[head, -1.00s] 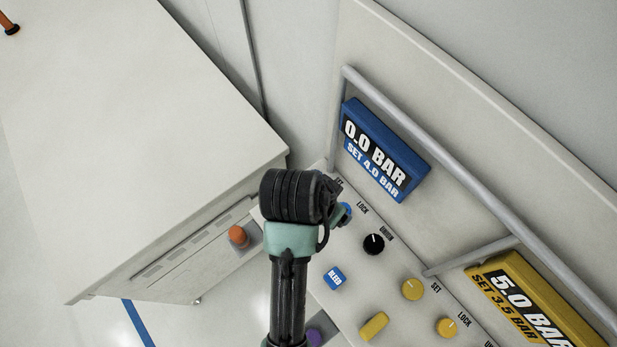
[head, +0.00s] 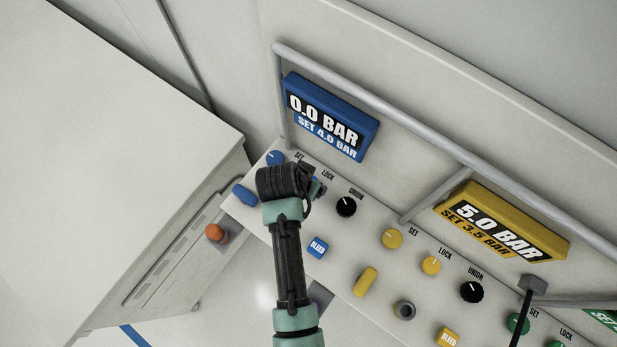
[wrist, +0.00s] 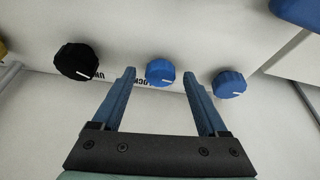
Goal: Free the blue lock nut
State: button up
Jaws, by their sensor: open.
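The blue lock nut (wrist: 160,72) is a round knob with a white line, by the LOCK lettering, at the middle of the wrist view. My gripper (wrist: 158,78) is open, one finger on each side of this nut in the picture; I cannot tell whether they touch it. In the head view my gripper (head: 318,188) is at the blue row's LOCK label and mostly hides the nut. The blue set knob (head: 275,157) is left of it, also at right in the wrist view (wrist: 229,84). The black union knob (head: 346,206) is on the other side, also at left in the wrist view (wrist: 77,62).
A blue display (head: 326,117) reads 0.0 BAR, SET 4.0 BAR. A blue bleed button (head: 318,247), a blue handle (head: 245,195) and an orange knob (head: 215,233) are near my arm. A yellow row with a display (head: 501,222) reading 5.0 BAR is to the right.

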jog(key=shift+w+f, duration=0.15)
jog(key=shift+f, duration=0.2)
grip_shut()
jog(key=shift+d+r, duration=0.1)
dwell(0.3)
jog(key=n+y+p, duration=0.1)
jog(key=n, duration=0.1)
jog(key=shift+n+p, duration=0.3)
jog(key=shift+n, duration=0.1)
jog(key=shift+d+n+t+y+p, duration=0.1)
jog(key=shift+n+t+y+p, duration=0.35)
jog(key=shift+n, duration=1.05)
jog(key=shift+y, duration=0.25)
